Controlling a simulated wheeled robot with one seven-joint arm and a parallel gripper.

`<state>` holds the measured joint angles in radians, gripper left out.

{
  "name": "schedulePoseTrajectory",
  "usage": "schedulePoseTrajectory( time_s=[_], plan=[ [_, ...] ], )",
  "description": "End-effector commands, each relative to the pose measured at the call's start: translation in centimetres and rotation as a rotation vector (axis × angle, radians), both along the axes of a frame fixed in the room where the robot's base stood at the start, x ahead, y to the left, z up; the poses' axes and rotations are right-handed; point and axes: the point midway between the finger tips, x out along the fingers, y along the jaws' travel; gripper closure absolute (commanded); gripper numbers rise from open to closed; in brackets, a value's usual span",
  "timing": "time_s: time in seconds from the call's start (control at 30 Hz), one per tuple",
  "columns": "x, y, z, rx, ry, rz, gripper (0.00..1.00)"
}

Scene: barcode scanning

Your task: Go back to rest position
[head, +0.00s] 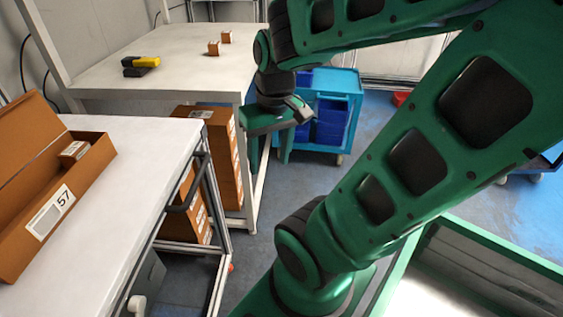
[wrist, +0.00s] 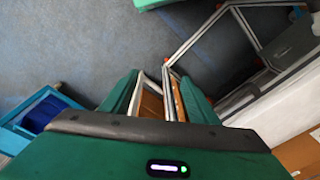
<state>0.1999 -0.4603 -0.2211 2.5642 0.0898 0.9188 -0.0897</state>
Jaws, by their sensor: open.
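My green gripper (head: 267,155) hangs from my raised arm in the middle of the head view, fingers pointing down. In the wrist view my gripper (wrist: 158,95) has its two fingers apart with nothing held between them. It is in the air in front of the blue cart, just right of the far white table, and touches nothing that I can make out. Two small brown boxes, one nearer (head: 214,48) and one farther (head: 227,37), sit on the far table. A yellow and black scanner (head: 141,64) lies on its left part.
A brown open box marked 57 (head: 62,200) stands on the near white table (head: 150,150) with a small box (head: 74,150) inside. Tall brown cartons (head: 215,150) stand below the far table (head: 180,45). A blue cart (head: 345,95) holds dark blue bins. Open floor (head: 480,210) lies right.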

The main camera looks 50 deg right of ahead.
Motion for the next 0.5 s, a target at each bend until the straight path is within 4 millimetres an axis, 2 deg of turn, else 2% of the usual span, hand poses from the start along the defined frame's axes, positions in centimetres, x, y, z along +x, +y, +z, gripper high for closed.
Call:
schedulePoseTrajectory(
  time_s=[0.03, 0.1, 0.2, 0.5],
  plan=[
    [-1.6, -0.3, 0.3, 0.005, 0.035, -0.058, 0.46],
    [-3.3, -0.5, 0.5, 0.013, 0.074, -0.118, 0.46],
    [-4.5, -0.2, 0.6, 0.019, 0.103, -0.163, 0.46],
    [-4.7, -0.2, 0.7, 0.021, 0.108, -0.169, 0.46]
  ],
)
